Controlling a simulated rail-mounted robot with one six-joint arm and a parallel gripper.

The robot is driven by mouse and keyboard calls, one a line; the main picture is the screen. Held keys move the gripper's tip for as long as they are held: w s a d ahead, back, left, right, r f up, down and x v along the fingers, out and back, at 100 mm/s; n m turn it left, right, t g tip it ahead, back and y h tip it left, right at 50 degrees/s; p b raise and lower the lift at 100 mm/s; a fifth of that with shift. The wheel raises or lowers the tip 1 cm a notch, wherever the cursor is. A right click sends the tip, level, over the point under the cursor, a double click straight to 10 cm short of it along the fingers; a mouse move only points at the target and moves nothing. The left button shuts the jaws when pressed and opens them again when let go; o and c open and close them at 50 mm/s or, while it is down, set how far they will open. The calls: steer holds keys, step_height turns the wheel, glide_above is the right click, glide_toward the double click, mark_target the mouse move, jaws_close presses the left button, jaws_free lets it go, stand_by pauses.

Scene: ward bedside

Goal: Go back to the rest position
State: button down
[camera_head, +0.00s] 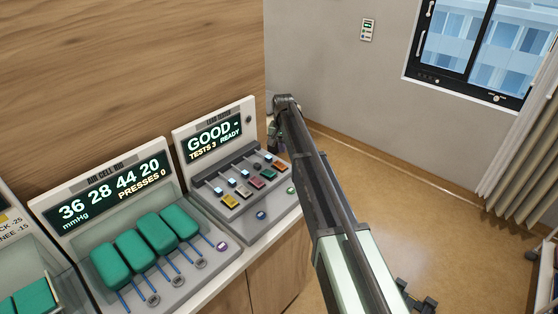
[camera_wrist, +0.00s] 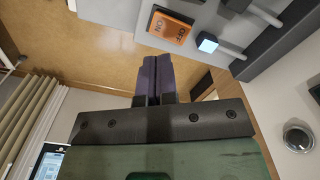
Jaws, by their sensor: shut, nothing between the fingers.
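My gripper (camera_wrist: 152,78) shows in the wrist view as two dark purple fingers pressed together, with nothing between them. Beyond them is open floor, and an orange ON/OFF switch (camera_wrist: 172,28) on a grey panel lies above and to the right, apart from the fingertips. In the head view my arm reaches from the lower right up to the right edge of the lead tester (camera_head: 216,133), whose screen reads GOOD, TESTS 3, READY. The arm's far end hides the fingers there.
The air cell rig (camera_head: 112,184) with green cells reads 36 28 44 20, PRESSES 0. Both devices stand on a wooden cabinet (camera_head: 278,268). A window (camera_head: 470,45), a curtain (camera_head: 525,150) and a wall control (camera_head: 367,30) are at the right. The floor (camera_head: 440,220) there is mostly clear.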

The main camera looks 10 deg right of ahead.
steer(key=shift+f, duration=0.1)
steer(key=s+f+n+b, duration=0.2)
steer(key=s+n+b, duration=0.1)
steer(key=s, duration=3.6)
steer(key=shift+s+f+n, duration=0.2)
steer(key=shift+f+n, duration=0.2)
steer(key=shift+n, duration=0.3)
